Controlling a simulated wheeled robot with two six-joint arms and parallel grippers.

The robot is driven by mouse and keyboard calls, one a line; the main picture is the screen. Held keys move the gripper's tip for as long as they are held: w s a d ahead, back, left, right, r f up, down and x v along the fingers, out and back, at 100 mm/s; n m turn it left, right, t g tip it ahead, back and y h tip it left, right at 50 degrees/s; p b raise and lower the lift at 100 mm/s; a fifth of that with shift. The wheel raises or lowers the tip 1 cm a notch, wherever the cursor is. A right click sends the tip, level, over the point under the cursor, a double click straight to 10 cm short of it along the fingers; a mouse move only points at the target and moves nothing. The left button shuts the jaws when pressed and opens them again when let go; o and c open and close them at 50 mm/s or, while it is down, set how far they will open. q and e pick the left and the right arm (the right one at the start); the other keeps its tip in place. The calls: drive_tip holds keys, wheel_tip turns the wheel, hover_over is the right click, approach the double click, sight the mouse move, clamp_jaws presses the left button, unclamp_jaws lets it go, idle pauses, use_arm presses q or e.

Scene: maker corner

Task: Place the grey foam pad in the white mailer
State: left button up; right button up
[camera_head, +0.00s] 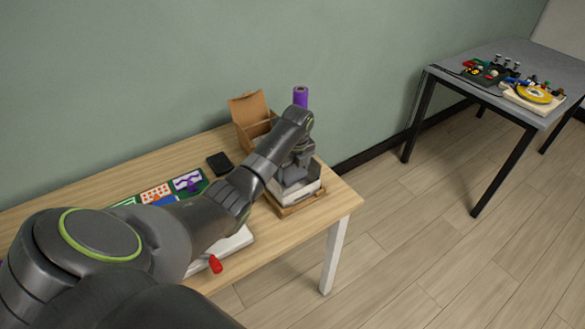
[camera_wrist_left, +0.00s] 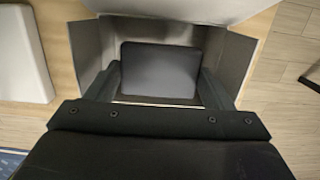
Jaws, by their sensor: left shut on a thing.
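The white mailer (camera_head: 304,193) is an open box near the right end of the wooden table. In the left wrist view the mailer (camera_wrist_left: 88,48) has its flaps spread and its lid swung back. My left gripper (camera_head: 294,177) points down into its opening. In the left wrist view my left gripper (camera_wrist_left: 160,86) is shut on the grey foam pad (camera_wrist_left: 160,70), which lies between the fingers within the mailer's walls. I cannot tell if the pad touches the bottom. In the head view the pad is hidden. My right gripper is out of view.
An open cardboard box (camera_head: 250,120) and a purple roll (camera_head: 300,97) stand behind the mailer. A black phone-like slab (camera_head: 220,163) lies left of them. A brown piece (camera_head: 287,211) lies under the mailer. A red object (camera_head: 215,264) is near the front edge.

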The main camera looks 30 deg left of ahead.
sight(295, 174)
use_arm(q)
drive_tip(key=shift+f, duration=0.4)
drive_tip(key=o, duration=1)
drive_tip(key=shift+c, duration=0.2)
drive_tip(key=shift+r, duration=0.15)
drive_tip(key=shift+r, duration=0.3)
wheel_tip(295, 174, up, 12)
drive_tip(key=d+p, duration=0.1)
drive_tip(key=shift+s+d+r, duration=0.15)
drive_tip(key=shift+s, duration=0.15)
